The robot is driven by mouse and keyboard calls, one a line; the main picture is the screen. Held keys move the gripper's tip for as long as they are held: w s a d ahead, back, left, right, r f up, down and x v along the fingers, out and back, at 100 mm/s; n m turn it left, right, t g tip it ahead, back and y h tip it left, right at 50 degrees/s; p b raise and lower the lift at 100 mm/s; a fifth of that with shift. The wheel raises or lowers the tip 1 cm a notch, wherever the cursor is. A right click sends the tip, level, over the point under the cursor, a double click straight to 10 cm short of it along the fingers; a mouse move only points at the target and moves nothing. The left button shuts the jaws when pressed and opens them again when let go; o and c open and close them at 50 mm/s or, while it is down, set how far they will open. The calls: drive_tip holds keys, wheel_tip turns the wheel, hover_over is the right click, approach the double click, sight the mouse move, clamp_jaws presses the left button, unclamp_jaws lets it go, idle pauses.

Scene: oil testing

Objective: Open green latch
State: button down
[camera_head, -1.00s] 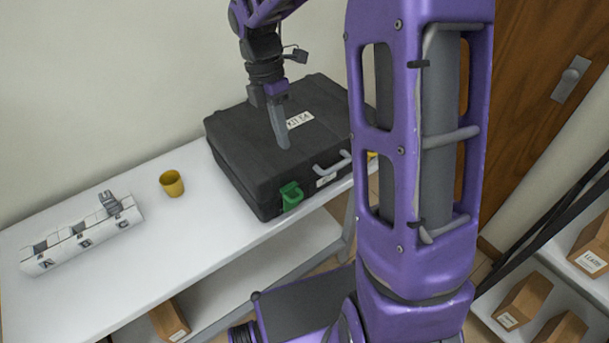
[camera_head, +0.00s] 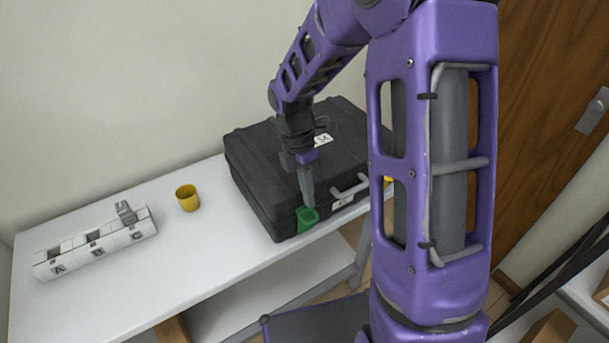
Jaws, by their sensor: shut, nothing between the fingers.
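The green latch (camera_head: 307,220) is on the front face of a closed black case (camera_head: 262,178), near its left front corner. The case lies on a white table (camera_head: 140,283). My gripper (camera_head: 309,203) points down with its fingers shut, its tips at the top of the green latch. I cannot tell whether the tips touch it. The fingers hide part of the case's front edge and a little of the latch's upper part.
A grey handle (camera_head: 350,187) sticks out of the case front, right of the latch. A yellow cup (camera_head: 187,198) and a white rack (camera_head: 97,245) marked A, B and C stand to the left. My arm's purple link hides the case's right end.

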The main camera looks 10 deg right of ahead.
sight(313, 220)
drive_tip(key=shift+x, duration=2.05)
drive_tip(key=shift+s, duration=0.15)
